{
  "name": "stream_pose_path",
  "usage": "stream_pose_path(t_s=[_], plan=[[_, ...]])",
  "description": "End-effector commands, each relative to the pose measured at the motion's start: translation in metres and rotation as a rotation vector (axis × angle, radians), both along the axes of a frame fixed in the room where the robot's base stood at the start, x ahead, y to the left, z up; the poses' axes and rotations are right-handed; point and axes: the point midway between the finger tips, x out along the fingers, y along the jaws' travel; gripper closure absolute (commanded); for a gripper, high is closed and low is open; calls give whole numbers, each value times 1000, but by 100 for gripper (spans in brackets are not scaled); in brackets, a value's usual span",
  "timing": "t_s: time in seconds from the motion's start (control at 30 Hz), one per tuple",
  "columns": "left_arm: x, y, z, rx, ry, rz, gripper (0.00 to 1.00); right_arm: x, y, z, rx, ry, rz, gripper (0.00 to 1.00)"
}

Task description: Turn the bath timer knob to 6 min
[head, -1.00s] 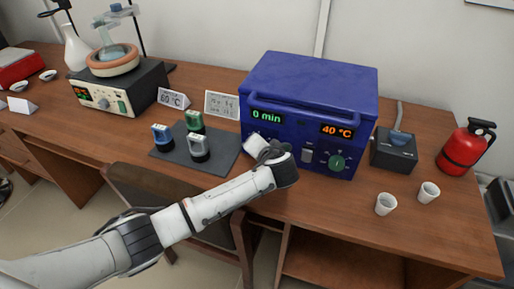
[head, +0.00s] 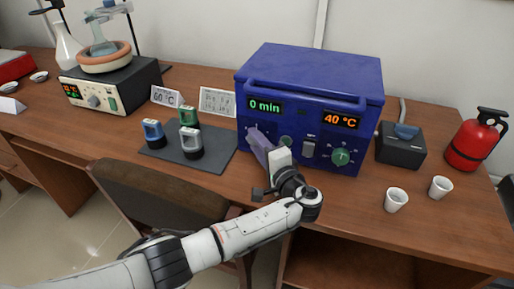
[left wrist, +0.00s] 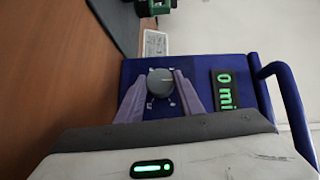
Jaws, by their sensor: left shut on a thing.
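The blue bath (head: 310,78) stands on the wooden bench, with a green "0 min" display (head: 265,105) and an orange "40 °C" display (head: 340,121). The round grey timer knob (left wrist: 160,82) shows in the left wrist view beside the "0 min" display (left wrist: 226,90), with small marks around it. My left gripper (head: 265,148) is at the left part of the bath's front panel. In the left wrist view its two pale purple fingers (left wrist: 160,98) lie on either side of the knob, shut on it. In the head view the hand covers much of that area. My right gripper is not in view.
A switch (head: 309,150) and a green knob (head: 341,157) are on the panel to the right. A handle bar (head: 305,95) crosses above the displays. Bottles on a dark mat (head: 210,164) stand left of the bath; a grey box (head: 400,150) and white cups (head: 396,200) stand right.

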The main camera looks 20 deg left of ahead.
Motion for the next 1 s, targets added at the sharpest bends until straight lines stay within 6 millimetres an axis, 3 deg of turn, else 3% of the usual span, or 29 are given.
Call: stream_pose_path(t_s=[0.6, 0.63, 0.73, 1.0], plan=[[0, 2, -1, 44, 2, 3, 89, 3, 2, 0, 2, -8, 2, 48], [0, 2, -1, 43, 1, 3, 63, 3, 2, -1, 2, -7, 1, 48], [0, 1, -1, 43, 2, 3, 48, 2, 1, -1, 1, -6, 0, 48], [0, 0, -1, 41, 0, 1, 48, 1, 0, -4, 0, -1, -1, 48]])
